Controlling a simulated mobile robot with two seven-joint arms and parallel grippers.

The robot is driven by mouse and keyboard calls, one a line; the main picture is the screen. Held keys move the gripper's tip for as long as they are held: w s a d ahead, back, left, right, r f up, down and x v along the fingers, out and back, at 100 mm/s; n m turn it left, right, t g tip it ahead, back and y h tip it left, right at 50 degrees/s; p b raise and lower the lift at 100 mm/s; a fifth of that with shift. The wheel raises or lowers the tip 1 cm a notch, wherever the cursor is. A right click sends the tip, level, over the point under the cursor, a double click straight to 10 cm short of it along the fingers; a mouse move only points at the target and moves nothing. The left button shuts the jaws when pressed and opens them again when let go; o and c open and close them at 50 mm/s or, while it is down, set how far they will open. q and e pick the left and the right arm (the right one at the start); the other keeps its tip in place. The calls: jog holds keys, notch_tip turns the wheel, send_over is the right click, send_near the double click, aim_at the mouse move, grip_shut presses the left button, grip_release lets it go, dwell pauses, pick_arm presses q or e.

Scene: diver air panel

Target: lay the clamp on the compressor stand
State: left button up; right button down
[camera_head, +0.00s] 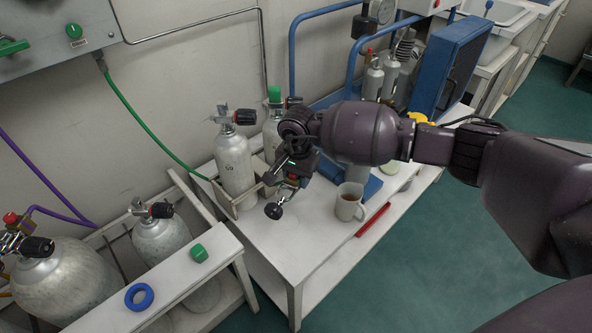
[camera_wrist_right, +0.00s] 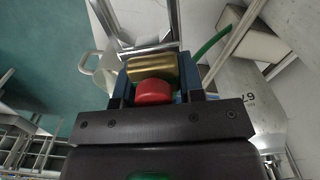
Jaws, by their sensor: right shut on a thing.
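My right gripper (camera_head: 293,172) hangs over the left part of the white stand (camera_head: 290,245), which carries the blue-framed compressor unit (camera_head: 462,62) at its far end. In the right wrist view the gripper (camera_wrist_right: 155,85) is shut on a brass block with a red knob and metal bars, which I take to be the clamp (camera_wrist_right: 153,68). In the head view the clamp's dark knob and bright metal end (camera_head: 274,210) show below the fingers, seemingly above the tabletop. The gripper hides part of it. My left gripper is not in view.
A grey cylinder (camera_head: 234,162) stands in a rack left of the gripper, another behind it. A mug (camera_head: 349,203), a blue pad (camera_head: 373,187) and a red bar (camera_head: 373,220) are to the right. The stand's front left top is clear. A lower bench (camera_head: 175,285) is at left.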

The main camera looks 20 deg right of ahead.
notch_tip(320, 180, down, 2)
jog(key=b, duration=0.3)
send_over(297, 221)
jog(key=shift+f, duration=3.35)
notch_tip(297, 221, down, 2)
jog(key=shift+b, duration=0.4)
jog(key=shift+f+b, duration=0.8)
jog(key=shift+f, duration=1.1)
jog(key=shift+f+b, duration=0.45)
jog(key=shift+f, duration=0.55)
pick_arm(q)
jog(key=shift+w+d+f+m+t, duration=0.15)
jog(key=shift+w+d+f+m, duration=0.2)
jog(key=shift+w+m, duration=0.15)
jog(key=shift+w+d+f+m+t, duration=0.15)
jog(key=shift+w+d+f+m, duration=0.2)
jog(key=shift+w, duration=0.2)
pick_arm(e)
jog(key=shift+f, duration=0.15)
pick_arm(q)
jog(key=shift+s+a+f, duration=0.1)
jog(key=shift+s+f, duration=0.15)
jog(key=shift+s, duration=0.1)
pick_arm(e)
jog(key=shift+f, duration=0.15)
